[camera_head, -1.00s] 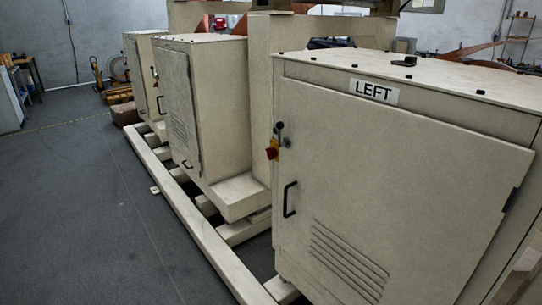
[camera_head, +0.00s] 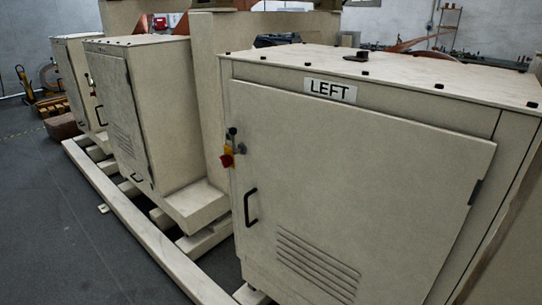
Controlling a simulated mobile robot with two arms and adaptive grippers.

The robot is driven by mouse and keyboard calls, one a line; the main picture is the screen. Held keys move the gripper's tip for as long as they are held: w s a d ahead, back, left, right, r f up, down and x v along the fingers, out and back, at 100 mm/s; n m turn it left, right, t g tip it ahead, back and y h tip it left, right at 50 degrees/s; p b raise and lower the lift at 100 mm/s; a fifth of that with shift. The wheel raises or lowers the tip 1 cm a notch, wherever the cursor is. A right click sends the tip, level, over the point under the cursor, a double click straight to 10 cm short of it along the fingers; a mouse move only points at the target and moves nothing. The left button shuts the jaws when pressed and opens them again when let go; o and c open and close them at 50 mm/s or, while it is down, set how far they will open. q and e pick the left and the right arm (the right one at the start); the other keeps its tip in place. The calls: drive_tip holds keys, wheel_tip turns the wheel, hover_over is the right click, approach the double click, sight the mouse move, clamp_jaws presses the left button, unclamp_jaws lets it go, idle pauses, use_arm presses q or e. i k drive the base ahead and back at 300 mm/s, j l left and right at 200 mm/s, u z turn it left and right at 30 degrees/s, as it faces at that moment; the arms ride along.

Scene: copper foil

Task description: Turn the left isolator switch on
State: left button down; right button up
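A large beige cabinet (camera_head: 370,170) fills the right half of the head view, with a plate reading LEFT (camera_head: 330,90) above its door. A red and yellow isolator switch (camera_head: 227,158) sits at the upper left edge of the cabinet door. A small black knob or lock shows just above it. The switch is small here, and I cannot tell its exact setting. A black door handle (camera_head: 250,207) is below the switch, and the door looks shut. Neither of my grippers is in view.
More beige cabinets (camera_head: 160,110) stand in a row to the left. A low beige beam (camera_head: 135,225) runs along the floor in front of them. The dark floor (camera_head: 50,240) at the left is clear. A brown box (camera_head: 62,126) is at the far left.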

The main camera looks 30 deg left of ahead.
sight(226, 161)
drive_tip(key=i+j+z, duration=0.1)
drive_tip(key=j+z, duration=0.25)
drive_tip(key=j, duration=0.55)
drive_tip(key=j+z, duration=0.35)
drive_tip(key=j, duration=0.5)
drive_tip(key=k+j+z, duration=0.1)
drive_tip(key=j+z, duration=0.25)
drive_tip(key=j, duration=0.55)
